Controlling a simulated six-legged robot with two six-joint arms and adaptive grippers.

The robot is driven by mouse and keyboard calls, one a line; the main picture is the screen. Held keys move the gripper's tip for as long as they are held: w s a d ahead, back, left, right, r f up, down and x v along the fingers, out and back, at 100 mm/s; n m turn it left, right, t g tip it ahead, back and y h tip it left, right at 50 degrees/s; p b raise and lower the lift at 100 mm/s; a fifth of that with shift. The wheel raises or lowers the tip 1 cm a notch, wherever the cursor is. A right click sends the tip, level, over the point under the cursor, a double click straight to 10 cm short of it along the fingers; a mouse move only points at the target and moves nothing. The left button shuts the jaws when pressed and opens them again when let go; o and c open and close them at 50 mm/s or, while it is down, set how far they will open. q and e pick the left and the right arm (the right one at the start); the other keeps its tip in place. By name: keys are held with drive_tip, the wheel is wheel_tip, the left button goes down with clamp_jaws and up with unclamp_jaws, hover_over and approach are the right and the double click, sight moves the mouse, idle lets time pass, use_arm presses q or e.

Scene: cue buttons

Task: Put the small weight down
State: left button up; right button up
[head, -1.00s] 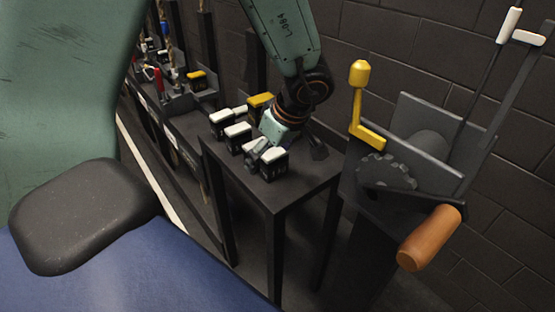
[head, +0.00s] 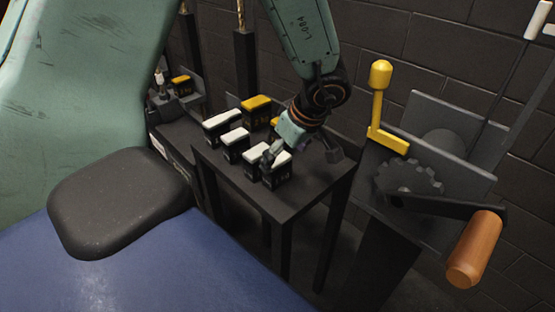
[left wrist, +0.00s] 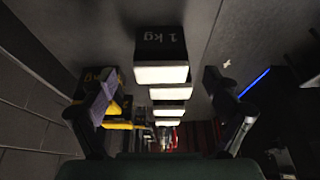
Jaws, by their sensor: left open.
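A small black weight with a white top (head: 278,172) stands upright on the dark table (head: 304,184), at the near end of a row of similar white-topped weights. In the left wrist view a black block marked "1 kg" with a pale face (left wrist: 161,73) is centred between my open fingers, with gaps on both sides. My left gripper (head: 273,155) is open at this end weight in the head view. It partly hides the weight's top. I cannot tell whether a finger touches it. My right gripper is not in view.
More white-topped weights (head: 235,142) and yellow-topped weights (head: 256,104) stand close by on the table. A machine with a yellow lever (head: 379,95) and a wooden-handled crank (head: 474,250) stands to the right. A brick wall (head: 410,58) is behind.

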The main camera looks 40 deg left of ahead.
sight(278, 167)
use_arm(q)
drive_tip(key=b+x, duration=0.3)
drive_tip(key=x, duration=0.2)
drive_tip(key=shift+f, duration=0.4)
drive_tip(key=shift+s+a+f, duration=0.1)
drive_tip(key=shift+a+f, duration=0.05)
drive_tip(key=shift+a, duration=0.15)
drive_tip(key=shift+d, duration=0.35)
drive_tip(key=shift+c, duration=1.1)
drive_tip(key=shift+a, duration=0.25)
drive_tip(key=c, duration=0.5)
drive_tip(key=shift+d, duration=0.1)
drive_tip(key=c, duration=1)
clamp_jaws()
